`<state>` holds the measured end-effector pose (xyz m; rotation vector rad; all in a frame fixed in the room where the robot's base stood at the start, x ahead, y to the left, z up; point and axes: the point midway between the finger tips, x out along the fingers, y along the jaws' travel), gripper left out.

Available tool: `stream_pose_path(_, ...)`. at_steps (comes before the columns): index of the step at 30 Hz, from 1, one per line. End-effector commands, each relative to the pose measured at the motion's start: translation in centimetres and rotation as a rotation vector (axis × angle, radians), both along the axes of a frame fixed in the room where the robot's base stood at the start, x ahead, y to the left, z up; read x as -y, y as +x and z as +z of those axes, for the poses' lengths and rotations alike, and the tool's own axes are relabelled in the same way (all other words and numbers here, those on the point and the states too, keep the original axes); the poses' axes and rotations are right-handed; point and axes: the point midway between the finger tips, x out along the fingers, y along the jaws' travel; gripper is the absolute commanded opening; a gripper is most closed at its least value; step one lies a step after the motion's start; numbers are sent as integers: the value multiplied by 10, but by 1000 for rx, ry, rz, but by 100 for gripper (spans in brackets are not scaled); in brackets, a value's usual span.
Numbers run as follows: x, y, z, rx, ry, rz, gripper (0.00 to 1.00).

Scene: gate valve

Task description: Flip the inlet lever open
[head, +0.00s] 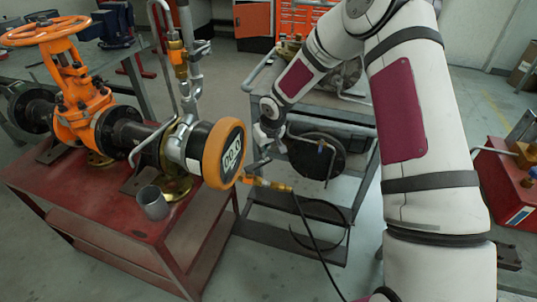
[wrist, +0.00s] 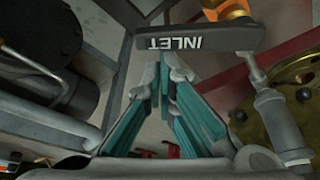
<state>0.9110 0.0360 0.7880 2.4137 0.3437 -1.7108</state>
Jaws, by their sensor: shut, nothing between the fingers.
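The inlet lever (wrist: 195,41) is a dark grey bar with white INLET lettering, upside down in the wrist view. It lies across the top of that view, and its right end meets a grey rod. In the head view my gripper (head: 266,132) is beside the right side of the orange-rimmed round end (head: 222,154) of the valve assembly. In the wrist view my gripper (wrist: 164,68) is shut and empty, with teal pads. Its tips are close to the lever's lettered face; I cannot tell whether they touch.
An orange gate valve (head: 80,95) and a metal cup (head: 153,203) stand on the red table (head: 85,210). A brass fitting (head: 268,184) with a black hose juts out below my gripper. A grey cart (head: 310,185) stands behind. A brass flange (wrist: 294,88) is at the wrist view's right.

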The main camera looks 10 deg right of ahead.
Motion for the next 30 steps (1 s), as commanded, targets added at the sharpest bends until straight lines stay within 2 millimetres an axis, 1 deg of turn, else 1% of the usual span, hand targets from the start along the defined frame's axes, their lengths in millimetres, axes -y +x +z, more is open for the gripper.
stream_pose_path(2,-5,2,-2,1,-5,-56,0)
stream_pose_path(5,-4,-3,-2,1,-3,-150,0)
stream_pose_path(13,3,-21,-2,2,-2,-408,0)
stream_pose_path(21,6,-39,-2,-1,-1,-641,0)
stream_pose_path(24,7,-43,-1,-1,0,-704,0)
stream_pose_path(30,8,-42,0,-1,0,-699,0)
